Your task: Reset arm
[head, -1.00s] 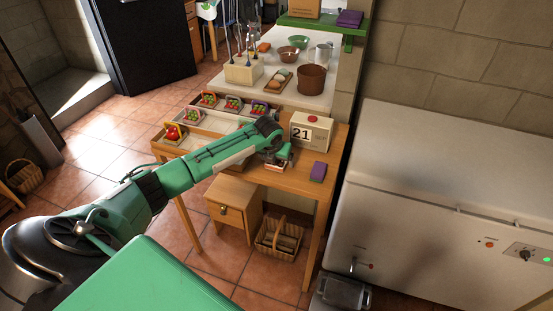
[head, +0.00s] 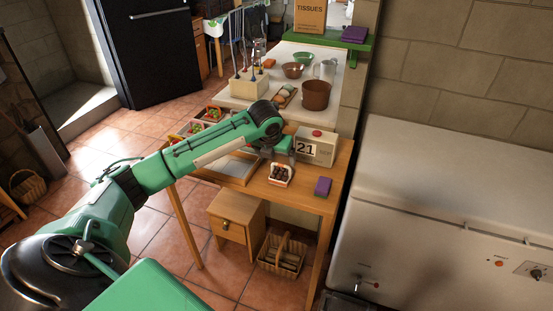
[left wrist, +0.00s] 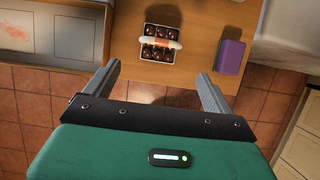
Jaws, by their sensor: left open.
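My left arm reaches over the wooden table (head: 312,203) from the left. A small white basket of dark round items (head: 280,175) stands on the table just below the gripper. It also shows beyond the fingertips in the left wrist view (left wrist: 159,42), apart from them. My right gripper is not in view.
A purple block (head: 322,187) lies right of the basket. Behind are a brown pot (head: 316,95), bowls and a utensil holder (head: 249,82) on a white counter. A white chest freezer (head: 440,190) stands at right. A drawer cabinet (head: 236,218) and wicker basket (head: 282,253) are beneath the table.

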